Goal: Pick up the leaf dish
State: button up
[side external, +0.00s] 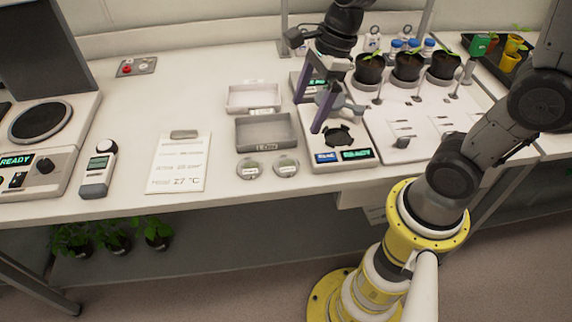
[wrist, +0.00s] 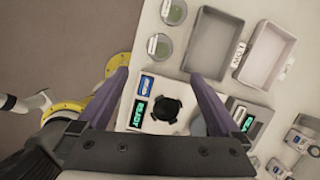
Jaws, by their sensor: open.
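Two small round clear dishes with greenish contents and white labels lie side by side near the bench's front edge, the left dish (side external: 248,169) and the right dish (side external: 286,167). Their labels are too small to read, so I cannot tell which is the leaf dish. The wrist view shows them at the top, one dish (wrist: 173,11) at the edge and the other dish (wrist: 159,47) nearer my fingers. My gripper (side external: 307,115) is open, pointing down above the bench, behind and to the right of the dishes. In the wrist view my gripper (wrist: 158,74) has nothing between its fingers.
A grey tray (side external: 266,147) stands behind the dishes, with a paler tray (side external: 253,109) behind it. A device with a READY display (side external: 357,155) and black round holder is below my gripper. A clipboard (side external: 180,165) lies left. Potted seedlings (side external: 407,68) stand back right.

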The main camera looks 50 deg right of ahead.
jog(key=f, duration=0.1)
send_over(286, 163)
jog(key=s+d, duration=0.2)
jog(key=x, duration=0.2)
jog(key=d+x, duration=0.1)
jog(key=x, duration=0.2)
jog(key=s+x, duration=0.1)
jog(key=x, duration=0.1)
jog(key=shift+d+f, duration=0.15)
jog(key=shift+f, duration=0.45)
jog(key=shift+w+x, duration=0.1)
jog(key=shift+x, duration=1.25)
jog(key=shift+w+x, duration=0.15)
jog(key=shift+x, duration=1.2)
jog(key=c, duration=1.3)
jog(key=shift+r, duration=0.1)
